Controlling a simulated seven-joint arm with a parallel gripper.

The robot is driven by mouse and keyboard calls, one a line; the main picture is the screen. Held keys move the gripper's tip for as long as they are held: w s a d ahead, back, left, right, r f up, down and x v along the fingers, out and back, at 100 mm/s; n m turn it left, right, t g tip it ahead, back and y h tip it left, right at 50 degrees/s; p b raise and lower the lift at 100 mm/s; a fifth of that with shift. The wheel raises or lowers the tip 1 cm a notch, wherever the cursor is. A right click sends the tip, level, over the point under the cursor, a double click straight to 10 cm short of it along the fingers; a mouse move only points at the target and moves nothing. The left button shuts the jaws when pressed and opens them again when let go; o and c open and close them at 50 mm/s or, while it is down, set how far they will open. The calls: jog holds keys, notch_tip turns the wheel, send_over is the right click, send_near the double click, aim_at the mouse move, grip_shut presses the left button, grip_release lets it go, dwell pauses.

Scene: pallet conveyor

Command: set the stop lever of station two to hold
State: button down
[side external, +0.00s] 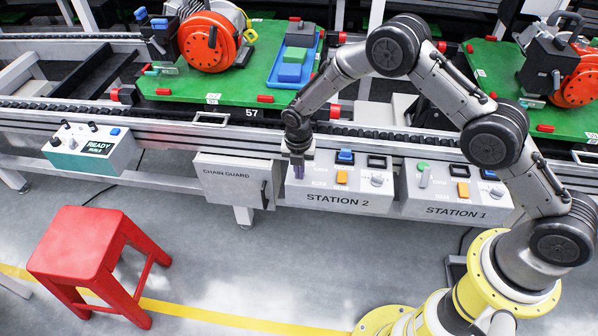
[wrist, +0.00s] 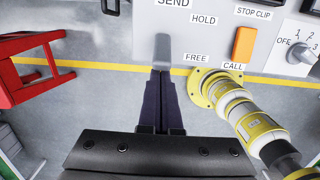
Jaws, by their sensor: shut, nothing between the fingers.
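The station two box (side external: 335,199) is a white panel on the front of the conveyor, labelled STATION 2. My gripper (side external: 298,172) is shut and empty, pointing down over the left part of this panel. In the wrist view, my fingertips (wrist: 161,72) lie together just below a narrow grey upright shape (wrist: 163,48), which may be the stop lever or its slot. The HOLD label (wrist: 204,20) is to the upper right and the FREE label (wrist: 197,57) lower. The lever's setting and any contact with the fingers cannot be told.
An orange switch (wrist: 243,44) and a grey dial (wrist: 299,52) are right of the labels. The station one box (side external: 455,192) stands to the right, the chain guard (side external: 236,182) to the left. A pallet (side external: 180,83) sits behind. A red stool (side external: 85,245) stands on the floor.

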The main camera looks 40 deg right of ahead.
jog(key=shift+w+d+r+g+y, duration=0.2)
jog(key=shift+d+g+y, duration=0.05)
jog(key=shift+g+y, duration=0.15)
jog(key=shift+w+d+r+g+y, duration=0.25)
jog(key=shift+w+d+g+y, duration=0.3)
jog(key=shift+g+y, duration=0.15)
jog(key=shift+w+d+r, duration=0.25)
jog(key=shift+w+d, duration=0.05)
jog(key=shift+w, duration=0.05)
jog(key=shift+w+d, duration=0.55)
jog(key=shift+d, duration=0.05)
jog(key=shift+r, duration=0.15)
jog(key=shift+r, duration=0.7)
